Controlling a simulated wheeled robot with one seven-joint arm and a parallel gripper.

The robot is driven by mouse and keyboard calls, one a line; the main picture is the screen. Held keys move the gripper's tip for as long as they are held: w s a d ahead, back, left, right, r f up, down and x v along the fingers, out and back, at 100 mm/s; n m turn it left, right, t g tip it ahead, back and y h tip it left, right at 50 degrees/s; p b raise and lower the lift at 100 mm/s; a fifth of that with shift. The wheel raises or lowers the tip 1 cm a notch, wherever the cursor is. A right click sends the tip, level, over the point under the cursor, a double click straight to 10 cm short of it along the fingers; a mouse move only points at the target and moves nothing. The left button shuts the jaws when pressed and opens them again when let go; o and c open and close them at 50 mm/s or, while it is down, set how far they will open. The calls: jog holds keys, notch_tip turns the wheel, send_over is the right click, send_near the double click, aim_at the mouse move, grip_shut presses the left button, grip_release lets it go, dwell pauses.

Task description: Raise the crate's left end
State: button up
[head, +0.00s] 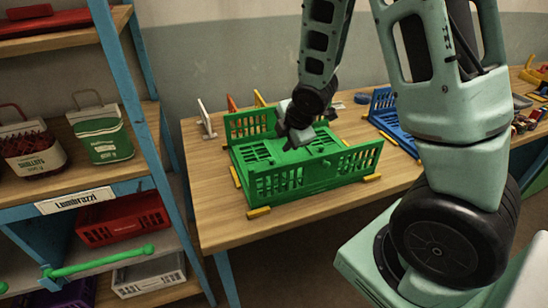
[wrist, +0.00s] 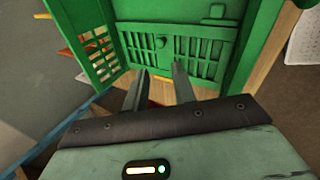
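A green slatted crate (head: 262,190) stands on the wooden table. Its near and far long walls are upright. Its left end panel (head: 256,150) appears to lie folded flat inside, with the other end panel (head: 318,146) flat towards the right. My gripper (head: 291,146) is over the crate, partly hiding its middle and far wall. In the wrist view my gripper (wrist: 158,72) has its two fingers apart, with nothing seen between them.
Yellow blocks (head: 259,212) sit around the crate's corners on the table (head: 215,205). A blue crate (head: 388,115) stands to the right. A shelf rack with blue posts (head: 160,190) is close on the left. The table's front left is mostly clear.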

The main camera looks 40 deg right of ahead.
aim_at(272, 159)
jog(key=p+x, duration=0.1)
jog(key=x, duration=1)
jog(key=shift+w+f, duration=0.2)
jog(key=shift+f, duration=0.15)
grip_shut()
